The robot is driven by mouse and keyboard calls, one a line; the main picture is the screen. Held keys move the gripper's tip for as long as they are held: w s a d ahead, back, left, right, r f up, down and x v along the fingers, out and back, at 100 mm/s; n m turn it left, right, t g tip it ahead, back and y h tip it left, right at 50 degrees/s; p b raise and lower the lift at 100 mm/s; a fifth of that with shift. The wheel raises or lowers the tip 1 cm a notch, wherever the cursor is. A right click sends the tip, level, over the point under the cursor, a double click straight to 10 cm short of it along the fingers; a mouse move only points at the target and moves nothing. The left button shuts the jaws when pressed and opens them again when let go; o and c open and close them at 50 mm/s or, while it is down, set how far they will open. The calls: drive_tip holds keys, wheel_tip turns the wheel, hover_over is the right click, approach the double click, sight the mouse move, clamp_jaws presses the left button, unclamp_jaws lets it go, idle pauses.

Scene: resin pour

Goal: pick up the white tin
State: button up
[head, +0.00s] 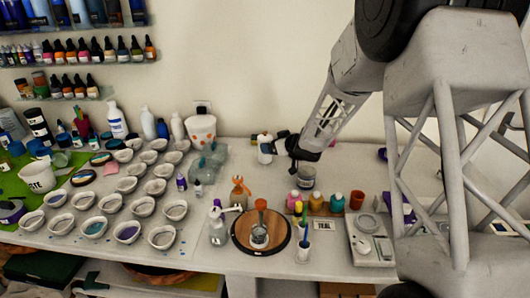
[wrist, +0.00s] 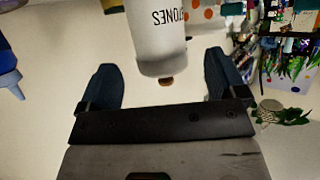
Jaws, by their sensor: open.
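The white tin (wrist: 158,38) shows upside down in the wrist view, with dark lettering that reads partly "TONES". It appears just beyond and between the two dark fingers of my gripper (wrist: 160,66). Its far end is cut off by the top of the picture. Bare space shows on both sides of it, and neither finger touches it. In the head view, a small white container (head: 264,150), seemingly the same tin, stands towards the back of the table. My gripper (head: 281,146) is low, just to its right, and open.
A grey-lidded jar (head: 306,177) stands close below my gripper. A round wooden board (head: 240,232) is in front. Coloured bottles (head: 316,203) stand front right.

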drive_tip(key=shift+x, duration=2.5)
drive_tip(key=shift+c, duration=0.3)
drive_tip(key=c, duration=1.6)
drive_tip(key=shift+o, duration=0.2)
drive_tip(key=shift+r, duration=0.1)
drive_tip(key=shift+r, duration=4.9)
